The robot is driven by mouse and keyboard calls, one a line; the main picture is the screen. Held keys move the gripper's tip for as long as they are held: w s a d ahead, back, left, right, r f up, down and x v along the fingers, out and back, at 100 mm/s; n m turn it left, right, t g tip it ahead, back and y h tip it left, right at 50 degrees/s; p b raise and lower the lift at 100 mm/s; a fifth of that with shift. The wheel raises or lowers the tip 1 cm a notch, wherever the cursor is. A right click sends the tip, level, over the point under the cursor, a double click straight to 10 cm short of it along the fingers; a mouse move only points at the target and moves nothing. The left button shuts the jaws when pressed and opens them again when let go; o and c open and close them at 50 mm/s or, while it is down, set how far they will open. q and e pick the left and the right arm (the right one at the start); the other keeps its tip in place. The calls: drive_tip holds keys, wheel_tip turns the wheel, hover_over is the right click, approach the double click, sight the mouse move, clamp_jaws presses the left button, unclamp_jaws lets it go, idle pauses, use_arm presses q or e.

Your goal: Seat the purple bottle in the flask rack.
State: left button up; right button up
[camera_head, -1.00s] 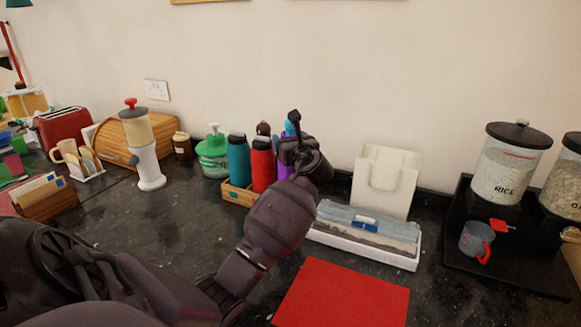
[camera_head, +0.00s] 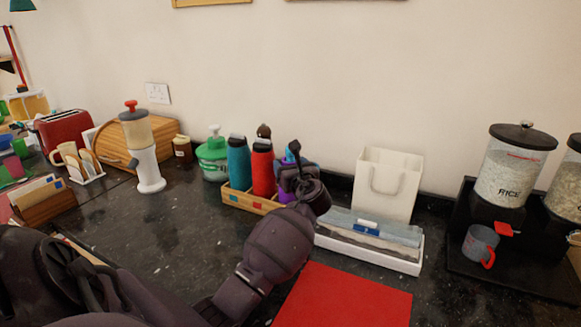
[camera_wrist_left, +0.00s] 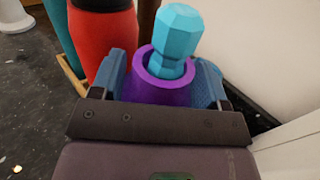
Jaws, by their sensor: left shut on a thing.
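The purple bottle (camera_wrist_left: 168,85) has a light blue faceted cap and stands between the blue finger pads of my left gripper (camera_wrist_left: 167,80) in the left wrist view. The gripper is shut on it. In the head view the purple bottle (camera_head: 286,168) is mostly hidden behind my left gripper (camera_head: 293,178), at the right end of the wooden flask rack (camera_head: 240,200). The rack holds a teal bottle (camera_head: 238,163) and a red bottle (camera_head: 262,170) to the left. The purple bottle's base is hidden, so I cannot tell whether it rests in the rack. My right gripper is not in view.
A white tray with folded cloths (camera_head: 369,232) and a white bag (camera_head: 388,183) are to the right. A red mat (camera_head: 345,298) lies in front.

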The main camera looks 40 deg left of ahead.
use_arm(q)
drive_tip(key=o, duration=1.3)
drive_tip(key=shift+c, duration=0.2)
drive_tip(key=v, duration=1.2)
drive_tip(key=shift+p, duration=0.35)
